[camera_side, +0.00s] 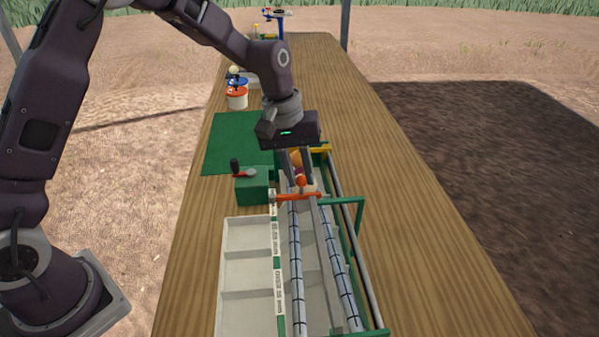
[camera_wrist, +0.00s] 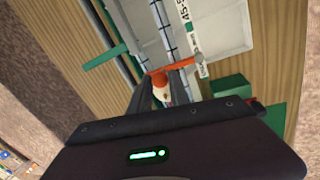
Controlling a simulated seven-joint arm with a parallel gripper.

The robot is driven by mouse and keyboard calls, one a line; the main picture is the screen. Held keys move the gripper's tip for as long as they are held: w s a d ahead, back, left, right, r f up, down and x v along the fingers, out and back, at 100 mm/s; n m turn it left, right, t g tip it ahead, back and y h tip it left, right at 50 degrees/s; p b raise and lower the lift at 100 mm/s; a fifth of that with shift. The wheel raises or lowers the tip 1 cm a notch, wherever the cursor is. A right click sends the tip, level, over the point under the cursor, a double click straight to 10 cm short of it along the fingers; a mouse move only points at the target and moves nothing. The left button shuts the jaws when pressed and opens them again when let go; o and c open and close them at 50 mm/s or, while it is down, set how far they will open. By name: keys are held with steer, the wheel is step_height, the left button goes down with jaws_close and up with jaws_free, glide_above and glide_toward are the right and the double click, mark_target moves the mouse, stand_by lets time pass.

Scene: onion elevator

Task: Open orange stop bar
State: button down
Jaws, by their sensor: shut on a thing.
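The orange stop bar (camera_side: 287,198) lies across the two black-banded rollers of the sorter, with a round orange knob (camera_side: 301,181) standing at its middle. My gripper (camera_side: 300,184) points down over the bar, its fingers on either side of the knob and shut on it. In the wrist view the orange bar (camera_wrist: 178,65) crosses ahead of my fingertips, and the knob shows between the fingers. Orange and dark purple onions (camera_side: 297,160) sit behind the bar, partly hidden by my fingers.
A green box with a black-knobbed lever (camera_side: 252,190) stands left of the rollers. A white divided tray (camera_side: 245,270) lies along the left side. A green frame (camera_side: 359,220) and rail rise on the right. The wooden table (camera_side: 430,260) is clear to the right.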

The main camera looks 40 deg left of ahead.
steer(key=m, duration=0.1)
steer(key=s+d+m, duration=0.1)
steer(key=m, duration=0.1)
steer(key=shift+s, duration=0.1)
steer(key=c, duration=1.2)
jaws_free()
steer(key=shift+c, duration=0.2)
step_height(320, 180, up, 7)
steer(key=a, duration=0.1)
steer(key=shift+s+a, duration=0.15)
steer(key=shift+s, duration=0.1)
steer(key=shift+c, duration=0.4)
